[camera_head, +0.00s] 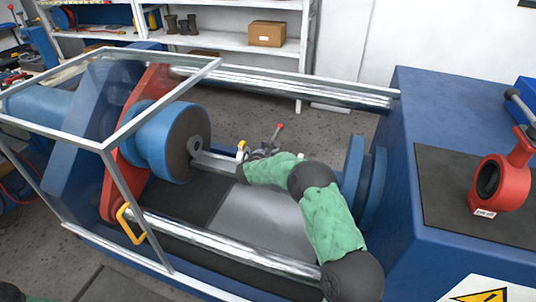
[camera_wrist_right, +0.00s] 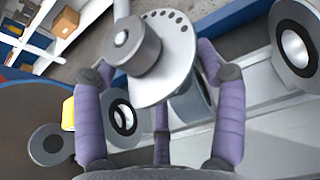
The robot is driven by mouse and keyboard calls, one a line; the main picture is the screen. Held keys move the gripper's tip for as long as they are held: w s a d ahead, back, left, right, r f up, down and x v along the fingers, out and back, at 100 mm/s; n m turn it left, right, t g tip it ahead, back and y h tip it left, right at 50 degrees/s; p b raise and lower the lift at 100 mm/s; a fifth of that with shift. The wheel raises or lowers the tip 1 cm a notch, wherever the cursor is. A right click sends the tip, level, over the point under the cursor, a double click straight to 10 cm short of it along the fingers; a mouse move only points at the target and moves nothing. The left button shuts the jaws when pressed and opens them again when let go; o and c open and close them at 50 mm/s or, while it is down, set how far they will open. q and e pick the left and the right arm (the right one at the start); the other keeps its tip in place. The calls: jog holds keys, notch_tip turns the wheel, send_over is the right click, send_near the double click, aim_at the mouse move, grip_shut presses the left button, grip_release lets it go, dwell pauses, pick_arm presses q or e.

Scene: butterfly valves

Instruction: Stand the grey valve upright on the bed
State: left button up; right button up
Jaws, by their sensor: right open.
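The grey valve shows in the right wrist view as a pale plate with a row of holes (camera_wrist_right: 172,62) and a round grey hub, with part of its body behind. In the head view only its lever with a red tip (camera_head: 276,130) stands clear; my right gripper hides most of the rest. My right gripper (camera_head: 254,153) is over the bed (camera_head: 262,218), low at its far side. In the right wrist view its purple fingers (camera_wrist_right: 160,110) are apart, on either side of the valve. I cannot tell whether they touch it, or how far the valve leans. My left gripper is not in view.
A blue chuck with a dark face (camera_head: 188,143) is left of the gripper, and a blue flange (camera_head: 368,180) right. Bright rails (camera_head: 240,252) run along the bed. A clear guard frame (camera_head: 105,146) stands left. A red valve (camera_head: 490,180) sits on the black mat (camera_head: 445,205).

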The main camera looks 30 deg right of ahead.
jog(key=shift+f, duration=0.25)
jog(key=v, duration=1.2)
jog(key=shift+r, duration=0.2)
jog(key=s+a+f+n+y+p, duration=0.2)
jog(key=s+a+f+n+y, duration=0.3)
jog(key=f+n, duration=0.55)
jog(key=s+a+f+n+y+p, duration=0.2)
jog(key=s+a+f+n+y, duration=0.15)
jog(key=a+f+n, duration=0.7)
jog(key=s+a+f+n+g+y+p, duration=0.1)
jog(key=s+a+n+g, duration=0.3)
jog(key=s+n, duration=0.7)
jog(key=s+a+f+n+g+y+p, duration=0.2)
jog(key=s+a+n+g+y, duration=0.2)
jog(key=s+n, duration=0.7)
jog(key=s+a, duration=0.2)
jog(key=s, duration=0.4)
jog(key=shift+s+f+n+g+y, duration=0.15)
jog(key=shift+f+n+g+y, duration=0.15)
jog(key=shift+n+y, duration=0.1)
